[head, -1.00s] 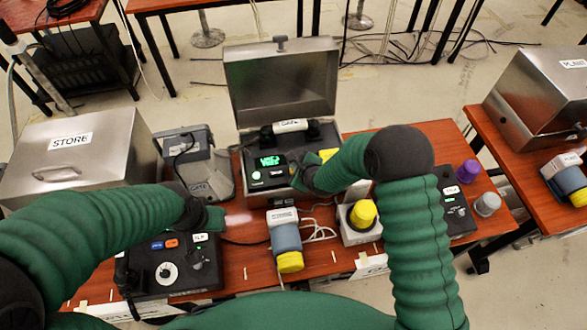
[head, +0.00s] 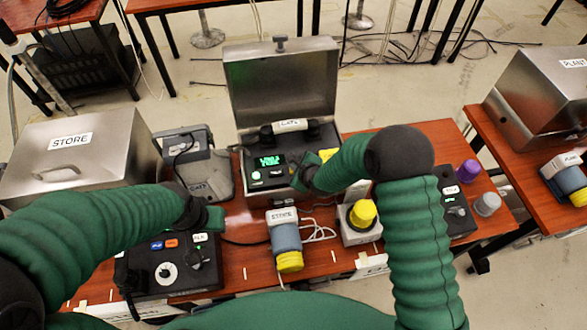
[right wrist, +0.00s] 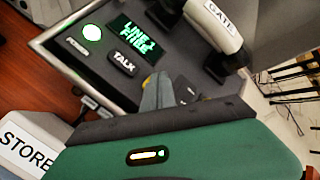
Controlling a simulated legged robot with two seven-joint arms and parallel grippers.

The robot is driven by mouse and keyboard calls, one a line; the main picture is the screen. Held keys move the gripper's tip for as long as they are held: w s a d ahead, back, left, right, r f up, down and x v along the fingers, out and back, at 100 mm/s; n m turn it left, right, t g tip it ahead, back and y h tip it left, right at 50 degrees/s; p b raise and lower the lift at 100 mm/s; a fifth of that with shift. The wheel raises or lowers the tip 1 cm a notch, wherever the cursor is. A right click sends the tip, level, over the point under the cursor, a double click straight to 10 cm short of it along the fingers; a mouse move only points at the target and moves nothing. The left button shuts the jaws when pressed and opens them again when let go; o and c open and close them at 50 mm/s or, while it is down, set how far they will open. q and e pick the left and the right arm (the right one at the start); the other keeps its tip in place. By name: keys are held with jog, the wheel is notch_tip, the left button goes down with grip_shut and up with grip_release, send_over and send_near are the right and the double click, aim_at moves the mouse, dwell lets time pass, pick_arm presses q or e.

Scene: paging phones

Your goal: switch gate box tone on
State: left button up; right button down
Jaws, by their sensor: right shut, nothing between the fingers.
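The gate box is an open metal case (head: 281,84) with its lid up and a handset labelled GATE (head: 291,125) across its back. Its dark panel has a green lit display (head: 268,161); the right wrist view shows the display (right wrist: 136,38) reading roughly "LINE 1 FREE", a lit POWER button (right wrist: 92,33) and a TALK button (right wrist: 123,62). My right gripper (head: 298,178) is shut and empty at the panel's right side; its fingers (right wrist: 160,92) hide part of the panel, and I cannot tell whether they touch it. No tone switch is readable. My left gripper (head: 215,218) is over the table, left of the yellow-ended handset; its jaws are unclear.
A closed STORE box (head: 75,160) stands left. A control unit with a dial (head: 167,272) is at front left. A yellow-ended STORE handset (head: 286,245) and a yellow knob (head: 362,212) stand in front of the gate box. A PLANT box (head: 540,95) stands right.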

jog(key=shift+f, duration=0.4)
jog(key=shift+r, duration=0.6)
notch_tip(320, 180, up, 6)
jog(key=p, duration=0.4)
jog(key=shift+p, duration=0.4)
jog(key=shift+d, duration=0.1)
